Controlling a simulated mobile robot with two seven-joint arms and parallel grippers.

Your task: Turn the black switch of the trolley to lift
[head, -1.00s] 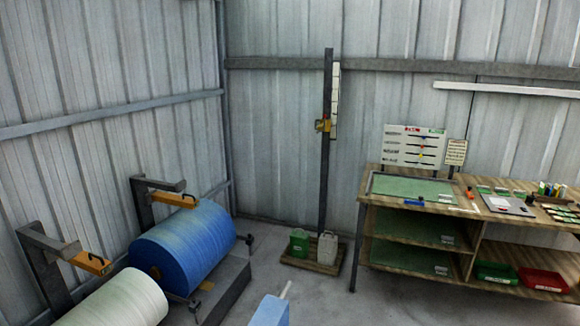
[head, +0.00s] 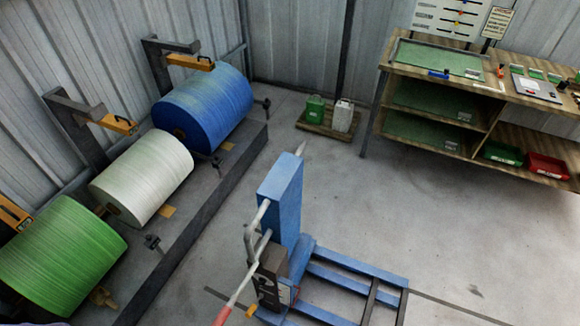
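The blue trolley (head: 281,192) stands on the floor at the bottom middle of the head view. It has an upright blue mast, a pale bent handle bar (head: 250,240) and a low blue frame (head: 345,264) reaching to the right. A dark box (head: 270,268) sits low on the mast, above a small orange part (head: 251,312). A lever with a red grip (head: 223,314) slants to the bottom edge. I cannot make out the black switch or its setting. Neither of my grippers is in view.
Green (head: 62,258), white (head: 140,178) and blue (head: 204,107) rolls lie along a low plinth (head: 190,215) at the left. A workbench (head: 440,77) stands at the back right. Two canisters, green (head: 314,109) and white (head: 343,115), stand near the back wall. The floor right of the trolley is clear.

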